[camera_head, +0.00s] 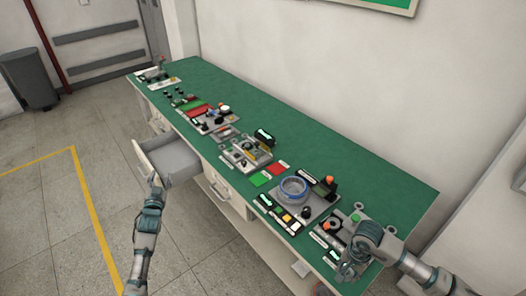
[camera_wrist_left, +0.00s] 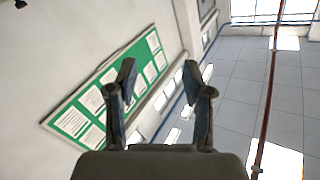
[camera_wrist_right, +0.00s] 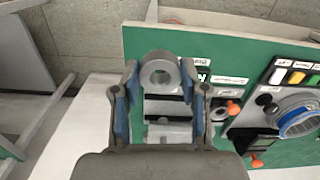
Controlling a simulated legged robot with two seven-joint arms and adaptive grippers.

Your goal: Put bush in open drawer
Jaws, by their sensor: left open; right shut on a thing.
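The bush is a grey metal ring (camera_wrist_right: 160,74) between the fingertips of my right gripper (camera_wrist_right: 158,85), which is shut on it, in the right wrist view. In the head view my right gripper (camera_head: 347,268) is at the near right end of the green-topped bench, and I cannot make out the bush there. The open drawer (camera_head: 176,160) sticks out from the bench's front at the left; its visible inside looks empty. My left gripper (camera_head: 154,188) is just by the drawer's front; in the left wrist view (camera_wrist_left: 160,100) its fingers are apart with nothing between them.
The green bench top (camera_head: 320,160) carries a blue-ringed motor part (camera_head: 293,189), a block of coloured buttons (camera_head: 281,213), a fixture (camera_head: 246,153) and several small parts along its front. Its back strip is clear. A grey bin (camera_head: 30,80) stands far left.

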